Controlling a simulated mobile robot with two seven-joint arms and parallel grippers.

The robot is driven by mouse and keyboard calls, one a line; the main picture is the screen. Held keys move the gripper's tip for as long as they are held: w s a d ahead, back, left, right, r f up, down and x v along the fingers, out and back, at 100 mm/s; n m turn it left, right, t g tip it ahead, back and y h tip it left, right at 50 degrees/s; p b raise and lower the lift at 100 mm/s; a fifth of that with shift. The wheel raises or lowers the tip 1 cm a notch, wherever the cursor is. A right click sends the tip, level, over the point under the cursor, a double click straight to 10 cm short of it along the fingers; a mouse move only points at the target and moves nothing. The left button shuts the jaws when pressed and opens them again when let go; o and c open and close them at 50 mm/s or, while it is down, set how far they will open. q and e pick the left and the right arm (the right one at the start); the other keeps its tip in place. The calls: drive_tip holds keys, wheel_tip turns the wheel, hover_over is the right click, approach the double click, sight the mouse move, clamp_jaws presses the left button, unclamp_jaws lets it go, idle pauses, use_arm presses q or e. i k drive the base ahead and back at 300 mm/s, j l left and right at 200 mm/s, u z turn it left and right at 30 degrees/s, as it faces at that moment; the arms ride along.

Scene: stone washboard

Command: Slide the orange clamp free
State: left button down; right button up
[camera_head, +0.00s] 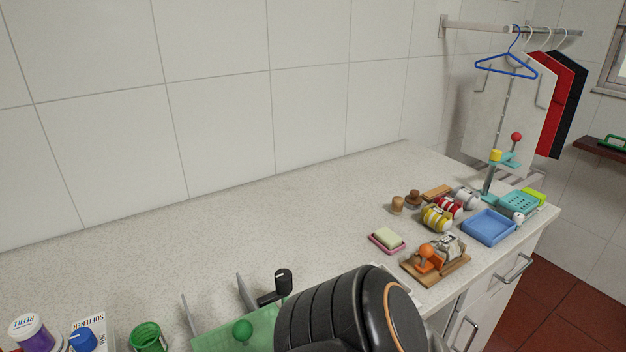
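An orange clamp (427,259) with a round knob sits on a small wooden board (451,272) near the counter's front edge, at the right of the head view. A striped grey-and-white item lies against it on the same board. How the clamp is fixed is too small to tell. Neither of my grippers shows. A large black ribbed arm part of mine fills the bottom middle, to the left of the board and apart from it in the picture.
A pink soap dish (374,240) with pale soap is left of the board. A blue tray (488,229) is at its right. Yellow and red rolls (437,219) stand behind. A green board (235,338) and bottles are at lower left. The middle of the counter is clear.

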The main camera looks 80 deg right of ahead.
sight(429, 260)
drive_tip(key=z, duration=3.35)
drive_tip(key=k+l+z, duration=0.2)
drive_tip(key=l, duration=0.3)
